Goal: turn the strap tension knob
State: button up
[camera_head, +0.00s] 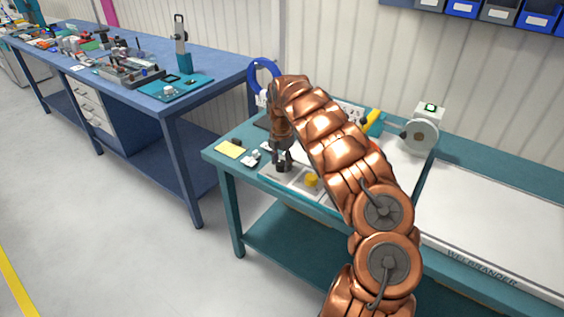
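A small yellow knob-like part (312,181) stands on a pale panel (325,197) near the front of the green table. I cannot read any label marking it as the strap tension knob. My gripper (282,169) points down over the left part of this panel, left of the yellow part and apart from it. The fingers are dark and small here, so I cannot tell whether they are open or whether they touch anything below. My copper-coloured arm hides much of the table behind and right of the yellow part.
A blue ring-shaped reel (264,66) stands behind my gripper. A yellow pad (230,149) lies at the table's left corner. A white device with a round disc (420,137) stands at right, beside a long white surface (500,215). A blue workbench (215,68) stands left.

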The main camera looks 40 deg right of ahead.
jog(key=c, duration=0.8)
